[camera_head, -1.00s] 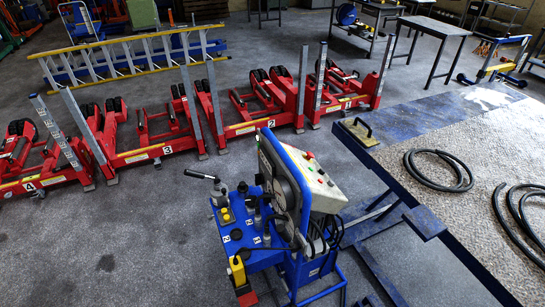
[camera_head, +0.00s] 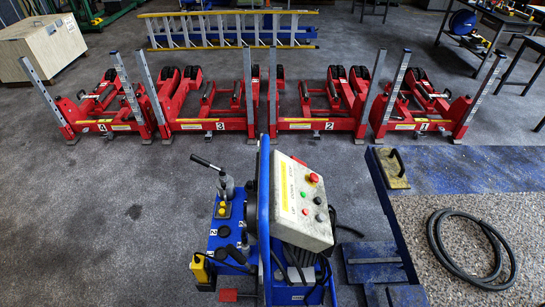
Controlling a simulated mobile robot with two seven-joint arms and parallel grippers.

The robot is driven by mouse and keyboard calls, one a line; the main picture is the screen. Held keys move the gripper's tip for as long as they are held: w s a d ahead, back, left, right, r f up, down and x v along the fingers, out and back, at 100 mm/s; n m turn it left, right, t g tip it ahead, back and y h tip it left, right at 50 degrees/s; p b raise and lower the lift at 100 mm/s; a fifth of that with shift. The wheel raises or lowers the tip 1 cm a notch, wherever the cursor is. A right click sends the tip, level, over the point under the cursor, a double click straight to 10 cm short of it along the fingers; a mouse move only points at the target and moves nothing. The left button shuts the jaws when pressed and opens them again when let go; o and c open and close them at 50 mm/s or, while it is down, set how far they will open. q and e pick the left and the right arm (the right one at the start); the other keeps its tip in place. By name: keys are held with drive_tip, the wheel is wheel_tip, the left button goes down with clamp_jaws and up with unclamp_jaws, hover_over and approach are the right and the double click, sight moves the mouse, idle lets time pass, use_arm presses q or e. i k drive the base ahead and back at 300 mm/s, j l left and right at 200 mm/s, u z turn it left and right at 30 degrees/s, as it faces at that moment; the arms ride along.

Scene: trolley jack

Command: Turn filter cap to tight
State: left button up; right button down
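A blue hydraulic power unit (camera_head: 264,205) stands at the bottom middle with a grey control box (camera_head: 303,205) on its right side. The unit's blue tank top (camera_head: 231,228) carries a yellow-topped part (camera_head: 224,209), a valve block with a black-handled lever (camera_head: 208,163), and several small dark round caps. One dark cap (camera_head: 224,231) lies just below the yellow-topped part. I cannot tell which of them is the filter cap or how tight it is. Neither of my grippers is in view.
Several red trolley jacks (camera_head: 215,124) stand in a row behind the unit. A yellow ladder (camera_head: 232,30) lies at the back. At right are a blue-edged platform (camera_head: 455,184) and a black hose (camera_head: 437,243). Grey floor (camera_head: 90,235) at left is free.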

sight(278, 275)
drive_tip(key=k+l, duration=0.2)
drive_tip(key=k, duration=0.4)
drive_tip(key=j+z, duration=0.5)
drive_tip(key=j, duration=0.55)
drive_tip(key=l+u, duration=0.35)
drive_tip(key=l, duration=0.35)
drive_tip(key=l+u, duration=0.3)
drive_tip(key=l, duration=0.4)
drive_tip(key=k+l+u, duration=0.1)
drive_tip(key=l+u, duration=0.25)
drive_tip(key=l, duration=0.3)
drive_tip(key=i+u, duration=0.4)
drive_tip(key=i+l+u, duration=0.15)
drive_tip(key=u, duration=0.2)
drive_tip(key=i+l+u, duration=0.2)
drive_tip(key=u, duration=0.2)
